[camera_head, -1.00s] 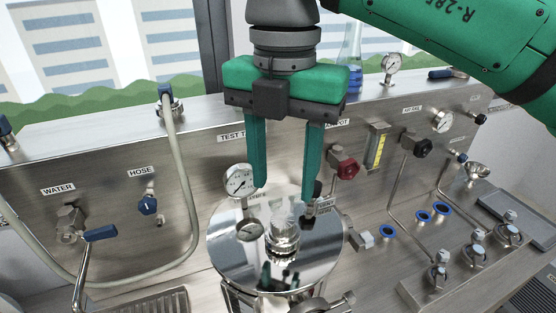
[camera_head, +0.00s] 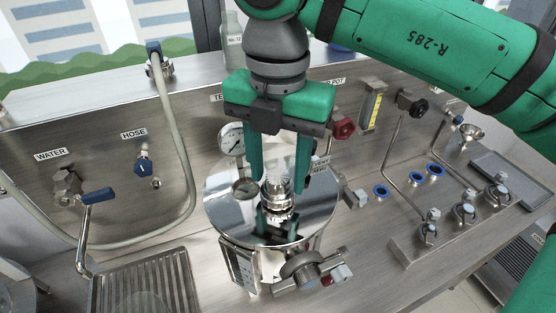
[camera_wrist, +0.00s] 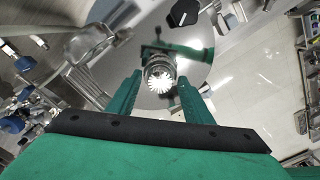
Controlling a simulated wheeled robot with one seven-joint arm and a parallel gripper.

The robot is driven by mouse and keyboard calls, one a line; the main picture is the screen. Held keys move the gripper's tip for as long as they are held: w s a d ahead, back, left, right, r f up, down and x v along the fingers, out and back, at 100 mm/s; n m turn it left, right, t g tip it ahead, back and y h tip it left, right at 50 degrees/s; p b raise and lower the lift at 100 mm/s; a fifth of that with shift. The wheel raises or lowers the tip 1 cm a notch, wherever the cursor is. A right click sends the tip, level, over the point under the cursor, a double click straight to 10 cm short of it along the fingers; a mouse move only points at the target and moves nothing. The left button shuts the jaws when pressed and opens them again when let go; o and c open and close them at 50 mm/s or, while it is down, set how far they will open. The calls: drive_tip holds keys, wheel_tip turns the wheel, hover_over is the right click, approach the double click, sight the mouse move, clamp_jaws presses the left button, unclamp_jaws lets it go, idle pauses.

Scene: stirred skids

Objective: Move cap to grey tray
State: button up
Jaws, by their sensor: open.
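The cap (camera_head: 278,188) is a small shiny silver ribbed piece on the fitting at the middle of the round mirror-like vessel lid (camera_head: 222,205). It also shows in the wrist view (camera_wrist: 159,82), between the fingertips. My gripper (camera_head: 281,181), with green fingers, points down over the lid, one finger on each side of the cap. The fingers are open; a gap to the cap shows in the wrist view (camera_wrist: 160,92). Whether they touch the lid is unclear amid the reflections. The grey tray (camera_head: 515,182) lies flat on the bench at the far right and looks empty.
Bent pipes and valves (camera_head: 466,212) rise between the vessel and tray. Blue rings (camera_head: 416,177) lie on the bench.

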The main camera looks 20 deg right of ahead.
sight(279, 176)
drive_tip(key=c, duration=1.1)
drive_tip(key=shift+r, duration=0.6)
drive_tip(key=shift+r, duration=3)
